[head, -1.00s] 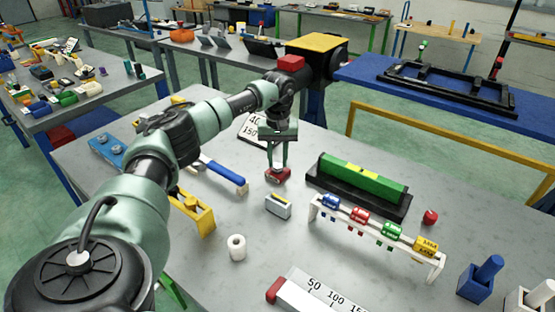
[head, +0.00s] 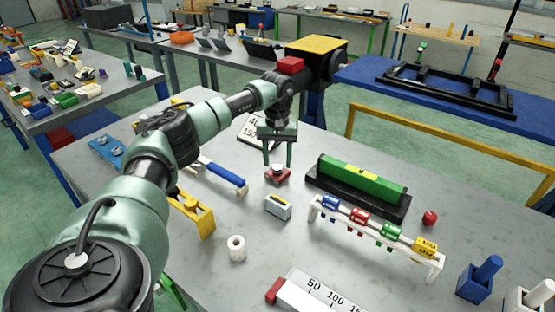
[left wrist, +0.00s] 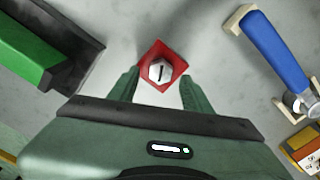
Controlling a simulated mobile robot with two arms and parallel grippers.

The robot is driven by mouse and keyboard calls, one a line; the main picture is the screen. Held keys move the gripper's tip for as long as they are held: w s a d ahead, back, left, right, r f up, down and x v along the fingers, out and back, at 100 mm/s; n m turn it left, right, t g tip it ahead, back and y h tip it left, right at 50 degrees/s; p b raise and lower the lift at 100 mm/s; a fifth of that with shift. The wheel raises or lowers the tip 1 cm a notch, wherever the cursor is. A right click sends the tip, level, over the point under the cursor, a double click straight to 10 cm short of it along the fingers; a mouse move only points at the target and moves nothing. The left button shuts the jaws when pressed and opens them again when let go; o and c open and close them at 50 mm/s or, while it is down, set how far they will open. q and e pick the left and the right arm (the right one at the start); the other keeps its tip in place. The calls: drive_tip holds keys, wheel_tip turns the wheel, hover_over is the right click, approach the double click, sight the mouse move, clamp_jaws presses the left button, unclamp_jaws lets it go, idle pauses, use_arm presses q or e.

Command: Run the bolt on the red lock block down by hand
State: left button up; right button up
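The red lock block (head: 277,177) lies on the grey table below my left gripper (head: 278,163). It also shows in the left wrist view (left wrist: 175,56), with a pale hex bolt (left wrist: 160,71) with a dark mark standing at its middle. My left gripper is open, its two green fingers pointing down, one on either side of the bolt head and apart from it. How far the bolt is screwed in cannot be told. My right gripper is not in view.
A green bar on a black base (head: 360,183) lies right of the block. A white rack (head: 376,236) with several coloured tags stands in front. A blue-handled tool (head: 224,173) lies to the left. A white roll (head: 237,247) and a small grey box (head: 278,206) stand nearer.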

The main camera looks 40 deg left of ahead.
sight(277, 166)
use_arm(q)
drive_tip(key=shift+f, duration=0.1)
wheel_tip(277, 166, up, 8)
drive_tip(key=b, duration=0.1)
idle(0.4)
drive_tip(key=shift+f, duration=0.1)
idle(0.3)
